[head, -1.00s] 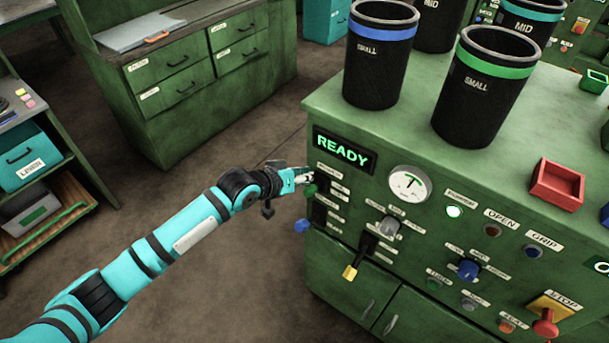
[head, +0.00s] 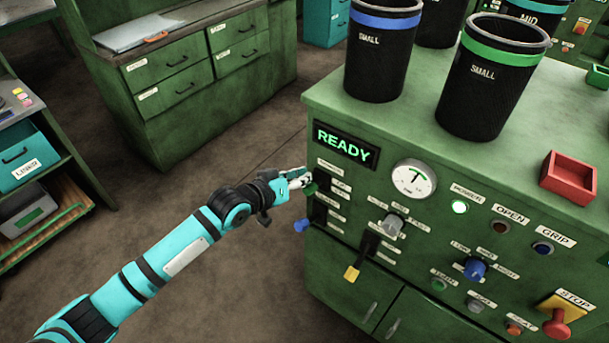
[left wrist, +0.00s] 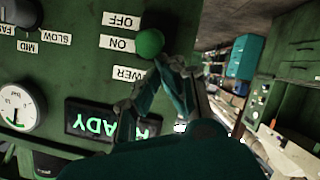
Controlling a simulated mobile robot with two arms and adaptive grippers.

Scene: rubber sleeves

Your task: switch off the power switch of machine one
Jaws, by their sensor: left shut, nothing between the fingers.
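The power switch (left wrist: 149,42) of the machine is a lever with a green ball knob, on the front panel near its left edge. In the left wrist view, upside down, the knob stands level with the ON label (left wrist: 120,44); the OFF label (left wrist: 121,19) is farther along. My left gripper (head: 305,180) is shut and empty, its fingertips right at the knob. In the left wrist view the fingertips (left wrist: 172,66) sit beside the knob on its POWER-label side; I cannot tell whether they touch. The READY display (head: 343,145) is lit green.
A lever with a yellow end (head: 352,272) and a blue-ended lever (head: 301,226) are below the switch. Open floor (head: 190,200) lies left of the machine.

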